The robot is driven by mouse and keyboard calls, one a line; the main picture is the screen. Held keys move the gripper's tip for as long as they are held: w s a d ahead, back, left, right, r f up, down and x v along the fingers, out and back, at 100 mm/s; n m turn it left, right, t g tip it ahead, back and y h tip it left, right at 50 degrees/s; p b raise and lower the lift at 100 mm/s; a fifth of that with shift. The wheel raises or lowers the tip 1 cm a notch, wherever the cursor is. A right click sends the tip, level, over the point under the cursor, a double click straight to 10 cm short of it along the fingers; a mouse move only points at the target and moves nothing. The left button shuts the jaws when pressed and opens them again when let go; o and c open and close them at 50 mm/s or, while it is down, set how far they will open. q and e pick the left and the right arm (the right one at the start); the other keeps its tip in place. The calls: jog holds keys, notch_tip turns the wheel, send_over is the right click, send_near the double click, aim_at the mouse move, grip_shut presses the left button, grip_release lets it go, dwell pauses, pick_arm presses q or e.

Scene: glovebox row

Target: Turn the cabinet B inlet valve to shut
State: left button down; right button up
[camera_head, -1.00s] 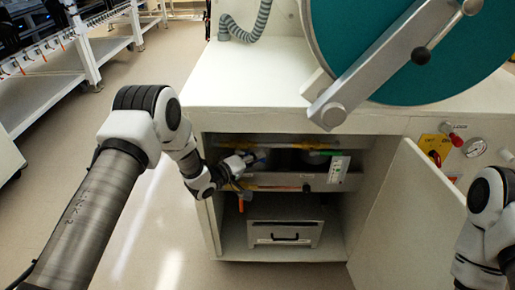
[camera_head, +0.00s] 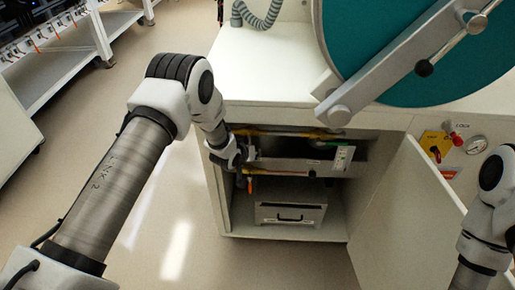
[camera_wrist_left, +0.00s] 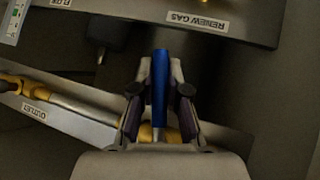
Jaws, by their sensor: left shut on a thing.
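A blue lever handle (camera_wrist_left: 160,85) stands between the fingers of my left gripper (camera_wrist_left: 160,95) in the left wrist view, and the gripper is shut on it. A yellow fitting shows at the handle's lower end, partly hidden by the fingers. In the head view my left gripper (camera_head: 240,158) is inside the open low cabinet, at its left side, by the pipes. No inlet or cabinet B label can be read, so I cannot tell from lettering which valve this is. My right gripper is out of view.
An OUTLET label (camera_wrist_left: 35,112) and a RENEW GAS label (camera_wrist_left: 198,21) show in the wrist view. In the head view an orange handle (camera_head: 250,185) hangs below the pipes, above a drawer box (camera_head: 290,214). The open cabinet door (camera_head: 405,205) stands at the right.

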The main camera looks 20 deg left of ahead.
pick_arm(q)
jog(key=shift+s+a+f+m+g+y+p, duration=0.1)
jog(key=shift+s+a+m+g+y+p, duration=0.1)
jog(key=shift+a+m+y, duration=0.25)
jog(key=shift+s+a+f+m+g+y+p, duration=0.1)
jog(key=shift+a+m+g+y+p, duration=0.15)
jog(key=shift+y, duration=0.4)
jog(key=shift+a, duration=0.1)
jog(key=c, duration=1.2)
grip_release()
jog(key=shift+o, duration=0.2)
jog(key=v, duration=1.2)
